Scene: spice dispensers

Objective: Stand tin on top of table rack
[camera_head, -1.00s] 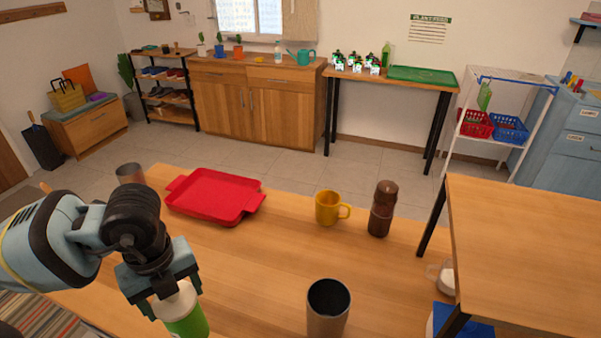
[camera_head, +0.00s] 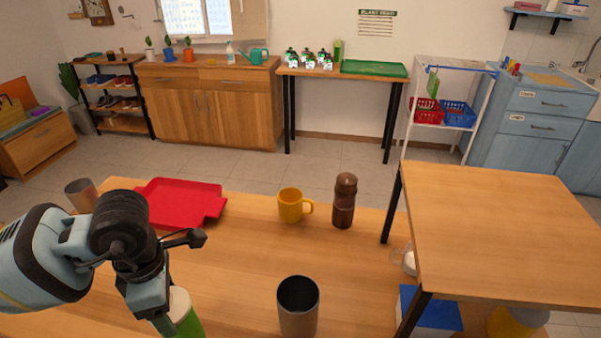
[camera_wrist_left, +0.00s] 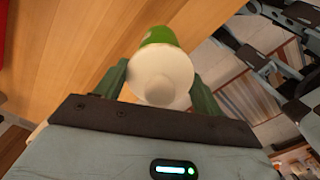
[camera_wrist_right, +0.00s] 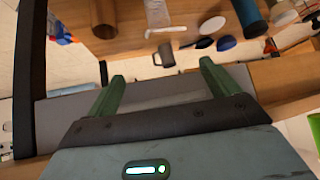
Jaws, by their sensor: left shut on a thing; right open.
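The tin (camera_head: 186,313) is green with a white lid. My left gripper (camera_head: 165,311) is shut on it at the lower left of the head view. In the left wrist view the tin (camera_wrist_left: 159,72) sits between the two fingers, its white lid toward the camera. The table rack (camera_head: 505,210) is a wooden shelf on dark legs at the right of the head view, its visible top bare. The held tin is well to the left of the rack. My right gripper (camera_wrist_right: 162,82) is open and empty in the right wrist view and is not seen in the head view.
On the table stand a dark tumbler (camera_head: 298,308), a yellow mug (camera_head: 293,206), a brown bottle (camera_head: 344,203), a red tray (camera_head: 180,204) and a metal cup (camera_head: 82,195). A blue-topped box (camera_head: 430,309) and a yellow item (camera_head: 515,322) are under the rack.

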